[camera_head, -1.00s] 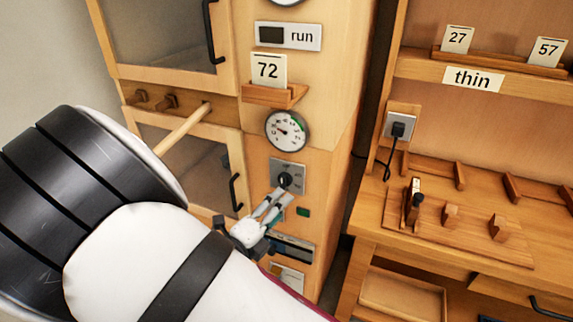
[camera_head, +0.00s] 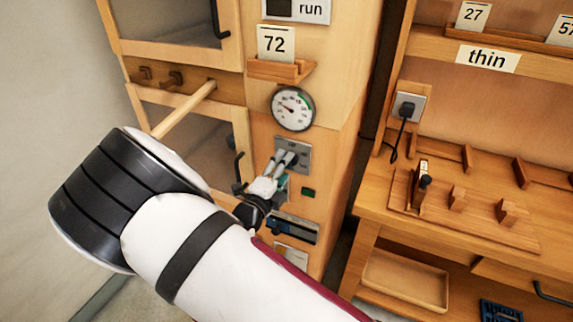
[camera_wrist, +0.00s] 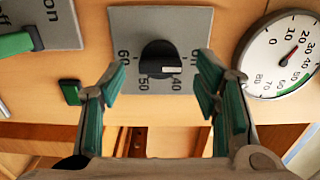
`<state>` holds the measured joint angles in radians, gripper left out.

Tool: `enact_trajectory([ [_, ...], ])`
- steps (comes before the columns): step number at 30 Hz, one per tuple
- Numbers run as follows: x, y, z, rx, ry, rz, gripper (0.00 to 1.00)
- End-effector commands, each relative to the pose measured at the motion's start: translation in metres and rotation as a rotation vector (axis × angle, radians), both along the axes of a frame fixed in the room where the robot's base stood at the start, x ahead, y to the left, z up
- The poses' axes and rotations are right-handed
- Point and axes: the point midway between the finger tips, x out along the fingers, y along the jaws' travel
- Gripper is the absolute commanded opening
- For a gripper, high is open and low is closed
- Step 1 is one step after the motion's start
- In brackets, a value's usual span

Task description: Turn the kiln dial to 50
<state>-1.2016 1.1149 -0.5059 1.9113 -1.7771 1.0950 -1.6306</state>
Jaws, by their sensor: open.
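The kiln dial is a black knob (camera_wrist: 158,57) on a grey plate (camera_wrist: 190,22), marked off, 40, 50 and 60 around it in the wrist view. Its white mark sits at the right end of the knob, on the side of off and 40, away from 50. My gripper (camera_wrist: 161,75) is open and empty, with green-padded fingers left and right of the knob and gaps between. In the head view my gripper (camera_head: 285,160) is in front of the plate (camera_head: 302,148) and hides most of the knob.
A green-handled switch (camera_wrist: 16,45) is at the left, and a small green block (camera_wrist: 70,92) lies below. A wooden peg (camera_head: 185,108) juts out in the head view.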

Motion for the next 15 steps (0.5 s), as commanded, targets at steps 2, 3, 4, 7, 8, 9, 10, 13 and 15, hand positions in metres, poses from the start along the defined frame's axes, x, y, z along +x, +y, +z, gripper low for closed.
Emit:
enact_trajectory([
  [2,0.009,-0.004,0.0,0.0,0.0,-0.001,0.57],
  [3,0.013,-0.005,0.0,0.0,-0.001,-0.001,0.57],
  [4,0.015,-0.005,0.0,0.0,-0.001,0.0,0.57],
  [7,0.02,-0.007,0.0,-0.001,-0.001,0.0,0.57],
  [8,0.02,-0.008,0.0,-0.001,0.0,0.0,0.57],
  [9,0.021,-0.008,0.0,-0.001,0.0,0.0,0.57],
  [10,0.021,-0.008,0.0,-0.001,0.0,0.0,0.57],
  [13,0.022,-0.008,0.0,-0.001,0.0,0.0,0.57],
  [15,0.021,-0.008,0.0,-0.001,0.0,0.0,0.57],
])
